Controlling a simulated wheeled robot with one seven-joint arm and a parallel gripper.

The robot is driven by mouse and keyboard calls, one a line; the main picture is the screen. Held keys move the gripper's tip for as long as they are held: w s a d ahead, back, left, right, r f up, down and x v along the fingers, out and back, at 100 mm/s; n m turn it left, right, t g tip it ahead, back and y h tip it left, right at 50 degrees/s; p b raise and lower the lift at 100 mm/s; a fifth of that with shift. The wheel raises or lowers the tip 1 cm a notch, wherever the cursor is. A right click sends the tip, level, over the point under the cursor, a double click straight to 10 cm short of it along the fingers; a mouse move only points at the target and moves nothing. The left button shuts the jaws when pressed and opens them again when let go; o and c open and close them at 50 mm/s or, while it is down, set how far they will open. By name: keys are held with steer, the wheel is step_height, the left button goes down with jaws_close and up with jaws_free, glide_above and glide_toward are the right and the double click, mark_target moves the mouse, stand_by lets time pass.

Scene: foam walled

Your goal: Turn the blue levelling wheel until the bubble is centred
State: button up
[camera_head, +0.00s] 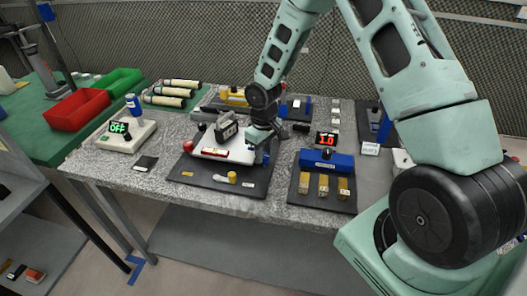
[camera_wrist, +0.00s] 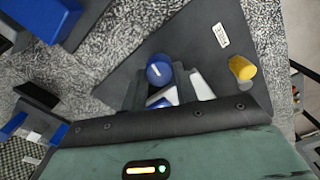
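The blue levelling wheel (camera_wrist: 160,70) has a white mark on its top and shows in the wrist view between and just beyond my fingertips. In the head view it is mostly hidden behind my gripper (camera_head: 262,146), at the right end of a white levelling platform (camera_head: 238,155). The platform stands on a dark mat (camera_head: 205,182). My gripper (camera_wrist: 168,88) has its two dark fingers apart, one on each side of the wheel; I cannot tell whether they touch it. A grey instrument (camera_head: 227,130) sits on the platform. The bubble is too small to make out.
A red knob (camera_head: 187,146) is at the platform's left end. A yellow cylinder (camera_wrist: 243,68) stands on the mat near my gripper. A blue block with brass weights (camera_head: 323,186) is to the right. A green readout (camera_head: 118,128) and red bin (camera_head: 77,109) are left.

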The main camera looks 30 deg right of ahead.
steer(key=shift+c, duration=0.7)
steer(key=shift+n, duration=0.3)
steer(key=n+p, duration=0.1)
steer(key=n, duration=0.2)
steer(key=shift+r, duration=0.1)
steer(key=shift+a+n+p, duration=0.1)
steer(key=shift+n+p, duration=0.7)
steer(key=shift+n, duration=1.9)
steer(key=o, duration=0.7)
